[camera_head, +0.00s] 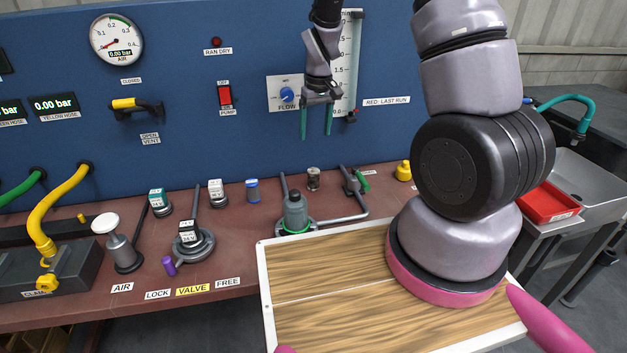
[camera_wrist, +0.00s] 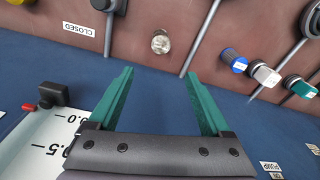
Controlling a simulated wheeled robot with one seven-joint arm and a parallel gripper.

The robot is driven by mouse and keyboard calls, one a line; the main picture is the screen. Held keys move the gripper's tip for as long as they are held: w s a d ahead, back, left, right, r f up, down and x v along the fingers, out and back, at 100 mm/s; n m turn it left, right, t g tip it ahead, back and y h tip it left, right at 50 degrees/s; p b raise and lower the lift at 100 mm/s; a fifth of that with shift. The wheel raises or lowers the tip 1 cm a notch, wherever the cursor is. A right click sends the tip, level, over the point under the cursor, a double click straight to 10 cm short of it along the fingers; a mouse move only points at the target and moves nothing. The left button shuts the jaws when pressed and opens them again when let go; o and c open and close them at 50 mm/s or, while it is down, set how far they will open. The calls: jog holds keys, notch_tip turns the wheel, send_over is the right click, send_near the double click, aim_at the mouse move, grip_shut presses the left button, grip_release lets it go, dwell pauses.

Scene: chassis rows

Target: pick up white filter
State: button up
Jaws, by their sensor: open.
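My gripper (camera_head: 316,136) hangs fingers down in front of the blue panel, open and empty. Its two teal fingers also frame the wrist view (camera_wrist: 158,73). A small short cylinder with a pale, mottled top (camera_head: 313,178) stands on the red-brown bench below the fingertips. In the wrist view this cylinder (camera_wrist: 160,41) lies beyond the tips, roughly in line with the gap, and nothing touches it. It may be the white filter; its colour is not clear. A blue filter-like cylinder (camera_head: 252,190) stands to its left in the head view and shows blue mesh in the wrist view (camera_wrist: 233,58).
A white-capped bottle (camera_head: 216,193) and a teal-capped one (camera_head: 160,202) stand farther left. A grey canister (camera_head: 296,212) and pipework (camera_head: 350,205) stand close to the pale cylinder. A yellow piece (camera_head: 403,171) is at right. The wooden tray (camera_head: 300,280) in front is bare apart from my arm.

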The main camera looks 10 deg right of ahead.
jog(key=n, duration=0.1)
send_near(313, 179)
jog(key=shift+g, duration=0.3)
jog(key=f, duration=0.1)
jog(key=w+f, duration=0.1)
jog(key=f, duration=0.1)
jog(key=w+f, duration=0.1)
jog(key=f, duration=0.1)
jog(key=shift+w+d+f, duration=0.15)
jog(key=shift+w+d, duration=0.05)
jog(key=shift+w, duration=0.05)
jog(key=shift+f, duration=3.1)
grip_shut()
jog(key=shift+r, duration=5.05)
